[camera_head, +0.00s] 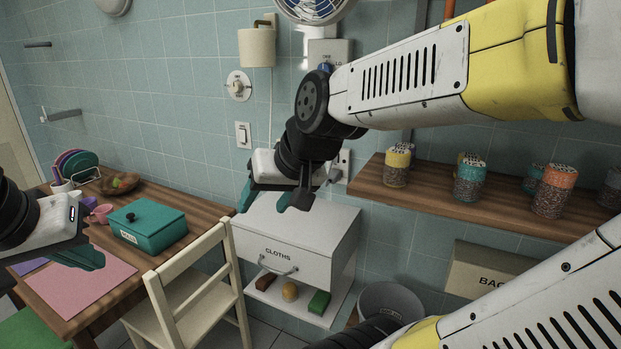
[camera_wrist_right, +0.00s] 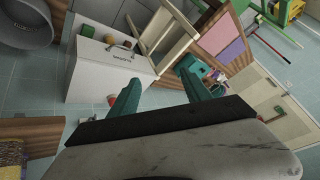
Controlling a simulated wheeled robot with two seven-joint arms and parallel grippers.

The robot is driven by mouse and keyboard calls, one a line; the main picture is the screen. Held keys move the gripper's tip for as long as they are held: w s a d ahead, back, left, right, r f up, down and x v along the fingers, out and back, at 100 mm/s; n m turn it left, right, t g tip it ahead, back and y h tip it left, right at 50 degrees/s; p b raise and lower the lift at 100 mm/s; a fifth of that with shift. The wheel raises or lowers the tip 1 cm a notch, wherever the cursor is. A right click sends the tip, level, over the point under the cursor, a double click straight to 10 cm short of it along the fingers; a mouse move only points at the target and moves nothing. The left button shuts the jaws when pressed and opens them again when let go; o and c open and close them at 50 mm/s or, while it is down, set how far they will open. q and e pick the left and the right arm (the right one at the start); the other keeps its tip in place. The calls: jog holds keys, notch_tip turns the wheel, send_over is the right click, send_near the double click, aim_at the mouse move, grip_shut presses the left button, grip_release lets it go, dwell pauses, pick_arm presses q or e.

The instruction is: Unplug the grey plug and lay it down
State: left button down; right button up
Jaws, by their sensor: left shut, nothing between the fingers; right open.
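My right gripper (camera_head: 263,201) is raised in front of the tiled wall, above the white CLOTHS drawer unit. Its teal fingers are apart and empty, as the right wrist view (camera_wrist_right: 160,92) also shows. A wall socket (camera_head: 344,158) is partly hidden behind the right wrist. A small greyish piece (camera_head: 335,174) shows at its lower left; I cannot tell for sure whether it is the grey plug. No plug shows in the right wrist view. My left gripper (camera_head: 88,259) is shut and empty over the table at the left, above the pink mat.
The CLOTHS unit (camera_head: 325,228) stands below the right gripper. A wooden shelf (camera_head: 425,192) with several jars is to the right. The wooden table (camera_head: 205,212) holds a teal box (camera_head: 146,228). A cream chair (camera_head: 190,275) stands before it. A cord (camera_head: 271,115) hangs on the wall.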

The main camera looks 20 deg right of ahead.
jog(key=w+d+f+m+t+h, duration=0.1)
jog(key=w+d+f+m, duration=0.15)
jog(key=w, duration=0.45)
jog(key=w+d+f+m+t+h, duration=0.1)
jog(key=w+d+f+m, duration=0.15)
jog(key=w, duration=0.45)
jog(key=w+d+f+m+t+h, duration=0.1)
jog(key=w+f+m+h, duration=0.15)
jog(key=w, duration=0.55)
jog(key=m+t+h, duration=0.2)
jog(key=h, duration=1.1)
send_near(329, 182)
jog(key=shift+x, duration=2)
jog(key=shift+d, duration=0.1)
jog(key=shift+x, duration=4.4)
jog(key=shift+c, duration=0.5)
